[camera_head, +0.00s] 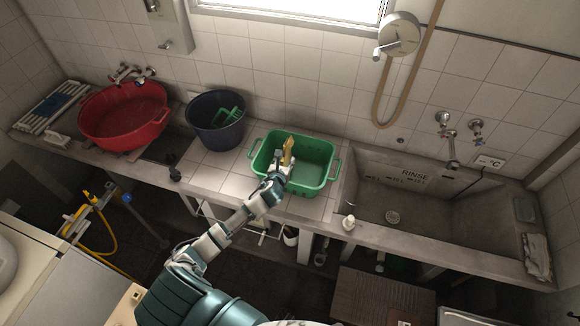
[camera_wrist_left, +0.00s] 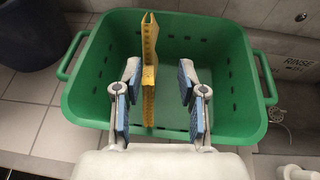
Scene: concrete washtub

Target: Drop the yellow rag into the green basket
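The yellow rag (camera_head: 288,150) stands edge-on above the inside of the green basket (camera_head: 332,152) in the head view. In the left wrist view the rag (camera_wrist_left: 149,70) is between my left gripper's blue-padded fingers (camera_wrist_left: 159,100), close to the left finger, with a clear gap to the right finger. My left gripper (camera_head: 277,170) is open, over the near part of the green basket (camera_wrist_left: 225,65). Whether the rag touches a pad or the basket floor I cannot tell. My right gripper is not in view.
A dark bucket (camera_head: 216,139) with a green item inside stands left of the basket, and a red tub (camera_head: 124,116) farther left. The rinse sink (camera_head: 430,205) lies to the right. A shower hose (camera_head: 409,75) hangs on the tiled wall behind.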

